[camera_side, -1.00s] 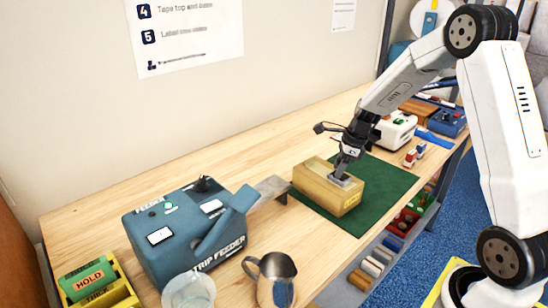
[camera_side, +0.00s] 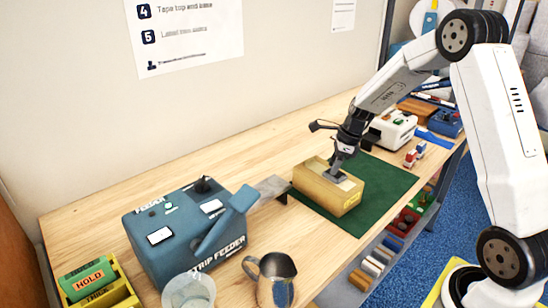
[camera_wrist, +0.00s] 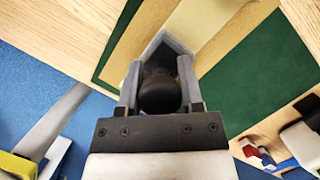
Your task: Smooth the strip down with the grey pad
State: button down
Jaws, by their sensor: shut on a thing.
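My gripper (camera_side: 338,170) is over the carton's top and shut on the grey pad (camera_side: 335,177), which appears to rest on that top. In the wrist view the fingers of my gripper (camera_wrist: 159,88) hold the pad's black knob, and the grey pad (camera_wrist: 178,47) shows beyond it. A paler band, seemingly the strip (camera_wrist: 196,20), runs on the carton's top from under the pad; the pad hides part of it.
The blue strip feeder (camera_side: 185,240) with its grey outlet plate (camera_side: 272,187) stands left of the carton. A metal jug (camera_side: 273,280) and a clear cup (camera_side: 188,292) are at the front. Bare green mat (camera_side: 395,180) lies right of the carton.

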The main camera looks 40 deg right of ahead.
jog(key=shift+w, duration=0.15)
jog(key=shift+w, duration=0.95)
jog(key=shift+w, duration=0.1)
jog(key=shift+w, duration=0.1)
jog(key=shift+w+d+f, duration=0.1)
jog(key=shift+w, duration=0.85)
jog(key=shift+w, duration=0.1)
jog(key=shift+w, duration=1.1)
jog(key=shift+d, duration=0.1)
jog(key=shift+w, duration=0.2)
